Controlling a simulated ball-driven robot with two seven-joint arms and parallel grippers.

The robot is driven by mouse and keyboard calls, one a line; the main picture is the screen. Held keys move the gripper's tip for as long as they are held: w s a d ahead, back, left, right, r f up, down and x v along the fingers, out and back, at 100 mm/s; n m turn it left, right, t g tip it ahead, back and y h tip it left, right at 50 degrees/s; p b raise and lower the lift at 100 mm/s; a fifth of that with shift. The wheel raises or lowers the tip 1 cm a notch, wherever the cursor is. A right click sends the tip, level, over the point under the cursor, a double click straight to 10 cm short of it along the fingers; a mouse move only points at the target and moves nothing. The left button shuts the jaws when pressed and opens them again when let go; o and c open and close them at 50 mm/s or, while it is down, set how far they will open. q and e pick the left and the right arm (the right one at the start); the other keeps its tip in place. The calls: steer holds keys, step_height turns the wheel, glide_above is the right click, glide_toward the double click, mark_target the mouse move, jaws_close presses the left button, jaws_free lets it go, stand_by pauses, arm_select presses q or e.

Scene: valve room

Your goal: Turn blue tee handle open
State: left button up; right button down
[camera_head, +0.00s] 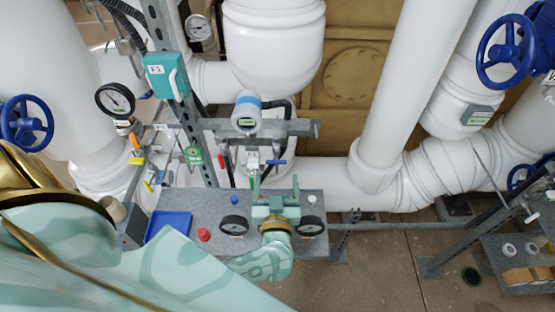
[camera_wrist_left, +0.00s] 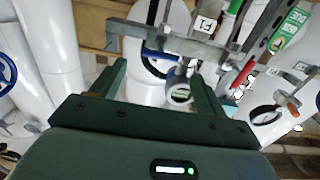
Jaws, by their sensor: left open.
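The blue tee handle (camera_head: 276,162) sits on a small valve below the horizontal grey rail, just beyond my left gripper (camera_head: 275,184). Its fingers point away from me toward the handle, with the jaws open and empty. In the left wrist view the blue handle (camera_wrist_left: 160,55) shows as a bar between and beyond the two fingertips (camera_wrist_left: 157,70). The fingers look apart from it; the exact gap is hard to tell. A white tag stands beside the handle. My right gripper is not in view.
A grey shelf (camera_head: 185,199) with a blue tray (camera_head: 167,226), a red cap (camera_head: 204,235) and gauges lies under my gripper. An upright post (camera_head: 191,125) stands left of the handle. A red handle (camera_wrist_left: 245,75) is to the right in the wrist view.

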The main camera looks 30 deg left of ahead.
mark_target(276, 164)
arm_select(q)
steer(key=x, duration=0.7)
steer(key=shift+w+a, duration=0.15)
steer(key=c, duration=1)
